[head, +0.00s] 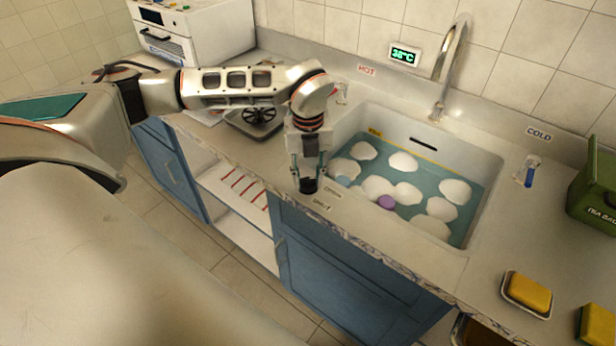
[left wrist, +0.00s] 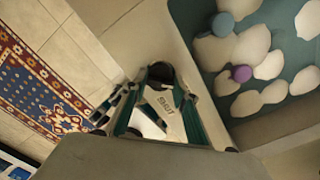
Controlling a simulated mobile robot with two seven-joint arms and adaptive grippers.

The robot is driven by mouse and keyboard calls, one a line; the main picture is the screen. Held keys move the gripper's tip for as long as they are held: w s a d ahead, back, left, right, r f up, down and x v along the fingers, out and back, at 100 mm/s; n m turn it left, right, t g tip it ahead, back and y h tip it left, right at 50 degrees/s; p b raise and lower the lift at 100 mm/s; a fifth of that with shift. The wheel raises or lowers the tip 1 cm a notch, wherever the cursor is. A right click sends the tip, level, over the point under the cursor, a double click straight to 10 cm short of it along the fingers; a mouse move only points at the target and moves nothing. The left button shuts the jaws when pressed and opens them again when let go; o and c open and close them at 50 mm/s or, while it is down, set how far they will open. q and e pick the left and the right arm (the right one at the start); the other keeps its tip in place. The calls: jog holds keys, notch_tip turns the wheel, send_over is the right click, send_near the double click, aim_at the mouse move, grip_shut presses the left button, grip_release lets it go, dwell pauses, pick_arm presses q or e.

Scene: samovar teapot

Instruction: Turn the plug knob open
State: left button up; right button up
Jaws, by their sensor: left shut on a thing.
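The plug knob (head: 308,186) is a black round knob on the counter's front strip, left of the sink's near edge. Small OPEN and SHUT labels lie beside it. My left gripper (head: 307,172) points down at the knob and is shut on it. In the left wrist view the knob (left wrist: 160,72) sits between the fingertips, and the SHUT label (left wrist: 166,107) shows near them. Which way the knob is turned is hard to tell. The sink (head: 480,212) holds blue-green water with several white foam patches and a purple round thing (head: 386,202). My right gripper is not in view.
A COLD handle (head: 528,172) is at the right. A yellow sponge (head: 528,292) and a green box (head: 594,185) stand further right. Blue cabinets (head: 330,265) are below.

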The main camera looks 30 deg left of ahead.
aim_at(308, 179)
pick_arm(q)
jog(key=o, duration=1.1)
notch_tip(308, 179, up, 12)
dwell(0.4)
